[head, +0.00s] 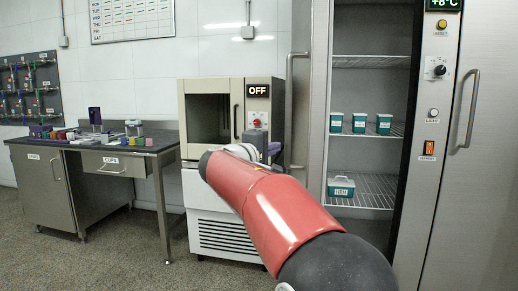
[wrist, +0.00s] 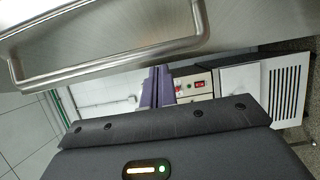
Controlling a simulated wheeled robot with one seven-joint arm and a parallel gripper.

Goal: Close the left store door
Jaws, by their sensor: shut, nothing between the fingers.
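The left store door (head: 319,100) stands open and shows almost edge-on in the head view, left of the lit store interior. Its long bar handle (head: 289,105) sticks out to the left. In the wrist view the door's brushed steel face (wrist: 120,35) and the handle (wrist: 110,78) cross the top of the picture. My gripper (head: 273,150) is at the far end of my red arm, just left of the handle's lower part. Its purple fingers (wrist: 157,87) are together and empty. I cannot tell whether they touch the handle; my arm hides the door's lower part.
The right store door (head: 470,150) is shut. A white machine with an OFF display (head: 258,91) stands behind my gripper. A steel bench (head: 110,150) with small items is at left; floor before it is clear.

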